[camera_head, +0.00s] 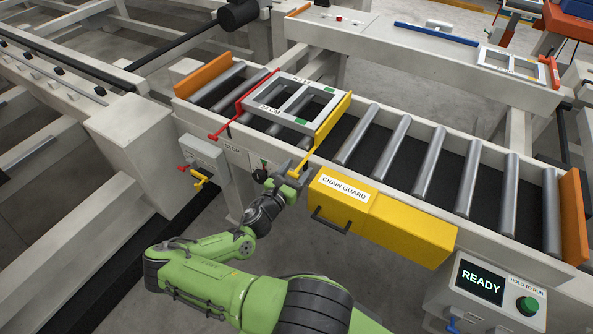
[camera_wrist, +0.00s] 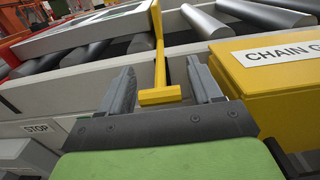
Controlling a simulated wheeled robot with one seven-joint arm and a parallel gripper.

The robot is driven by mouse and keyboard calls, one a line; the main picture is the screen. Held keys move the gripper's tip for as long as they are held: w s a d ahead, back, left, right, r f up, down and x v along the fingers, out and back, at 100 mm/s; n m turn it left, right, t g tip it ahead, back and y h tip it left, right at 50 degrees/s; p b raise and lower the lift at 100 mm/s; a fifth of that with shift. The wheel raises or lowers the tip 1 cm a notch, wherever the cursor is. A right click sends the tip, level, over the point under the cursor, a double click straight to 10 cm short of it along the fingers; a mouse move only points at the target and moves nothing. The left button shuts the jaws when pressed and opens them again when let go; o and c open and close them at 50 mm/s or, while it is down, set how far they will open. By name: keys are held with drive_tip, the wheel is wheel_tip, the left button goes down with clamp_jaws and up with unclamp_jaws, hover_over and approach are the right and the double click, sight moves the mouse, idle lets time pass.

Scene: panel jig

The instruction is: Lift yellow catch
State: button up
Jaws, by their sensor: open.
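The yellow catch (camera_head: 333,122) is a bar along the right side of a pale panel frame (camera_head: 292,101), and its arm reaches down over the conveyor's front rail. In the wrist view, the T-shaped end of the yellow catch (camera_wrist: 160,96) sits between the two fingers of my gripper (camera_wrist: 160,66). The fingers are apart, one on each side of it, with visible gaps. In the head view, my gripper (camera_head: 289,172) is at the front rail by the catch's lower end. A red catch (camera_head: 239,108) runs along the frame's left side.
A yellow chain guard box (camera_head: 411,229) with a dark handle is close on the right of my gripper. A grey stop box (camera_head: 203,152) with small red and yellow handles is on the left. The READY control box (camera_head: 481,283) stands at lower right. Bare rollers (camera_head: 400,141) lie right of the panel.

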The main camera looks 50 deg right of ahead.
drive_tip(key=shift+a, duration=0.1)
drive_tip(key=s+a+p, duration=0.1)
drive_tip(key=a, duration=1.4)
drive_tip(key=shift+s+a+p, duration=0.2)
drive_tip(key=shift+a+p, duration=0.05)
drive_tip(key=shift+p, duration=0.1)
drive_tip(key=s+a+r+m+g+y+p, duration=0.2)
drive_tip(key=a+r+m+g+y+p, duration=0.1)
drive_tip(key=a+r+m+y, duration=1.15)
drive_tip(key=s+a+r+m+t+y+p, duration=0.1)
drive_tip(key=s+a+r+m+t, duration=0.1)
drive_tip(key=r, duration=0.7)
drive_tip(key=s+a+r+m+t+y+p, duration=0.1)
drive_tip(key=s+r+t, duration=0.4)
drive_tip(key=r, duration=0.5)
drive_tip(key=shift+s+a+r+m+y+p, duration=0.3)
drive_tip(key=shift+s+a+m+y, duration=0.45)
drive_tip(key=shift+s+a, duration=0.3)
